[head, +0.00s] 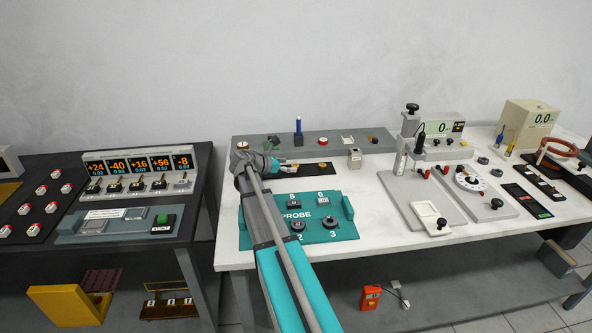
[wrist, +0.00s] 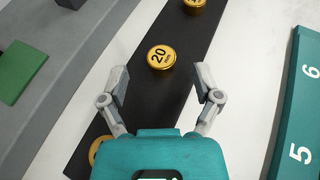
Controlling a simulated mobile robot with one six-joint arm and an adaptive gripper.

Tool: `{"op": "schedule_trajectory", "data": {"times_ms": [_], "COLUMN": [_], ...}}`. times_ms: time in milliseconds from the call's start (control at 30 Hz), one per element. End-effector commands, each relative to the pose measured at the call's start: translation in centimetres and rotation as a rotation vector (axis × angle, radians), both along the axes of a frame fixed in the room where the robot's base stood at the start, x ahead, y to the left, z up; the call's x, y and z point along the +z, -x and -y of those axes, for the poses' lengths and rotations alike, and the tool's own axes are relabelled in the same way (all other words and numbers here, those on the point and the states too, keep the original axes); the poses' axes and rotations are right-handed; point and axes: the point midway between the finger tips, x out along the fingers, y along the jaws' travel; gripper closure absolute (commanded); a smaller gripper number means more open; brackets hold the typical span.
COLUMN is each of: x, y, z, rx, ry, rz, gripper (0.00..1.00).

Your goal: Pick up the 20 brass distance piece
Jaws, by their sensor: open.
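The brass distance piece marked 20 (wrist: 161,57) is a round gold disc lying on a black strip (wrist: 140,100) in the wrist view. My gripper (wrist: 162,76) is open, with one finger on each side of the strip. The 20 disc lies just beyond the fingertips, roughly midway between them, with nothing held. In the head view my gripper (head: 277,164) hangs over the left end of the black strip (head: 310,169). The 20 disc cannot be made out there.
Another brass disc (wrist: 194,5) lies farther along the strip, cut by the frame edge. A third gold piece (wrist: 95,150) is partly hidden by my gripper. The teal PROBE tray (head: 335,225) stands in front of the strip; a grey rack (head: 377,139) runs behind it.

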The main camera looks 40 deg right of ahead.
Motion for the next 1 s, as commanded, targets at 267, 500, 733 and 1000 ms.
{"op": "schedule_trajectory", "data": {"times_ms": [267,500,733,1000], "x": [-1.3,-1.3,-1.3,-1.3], "y": [0.3,0.4,0.4,0.4], "z": [2.8,3.3,3.3,3.3], "rx": [-0.001,-0.001,-0.001,-0.002], "ry": [0.000,0.000,0.000,0.000], "rz": [0.000,0.000,0.000,-0.001], "gripper": [0.18,0.18,0.18,0.35]}}
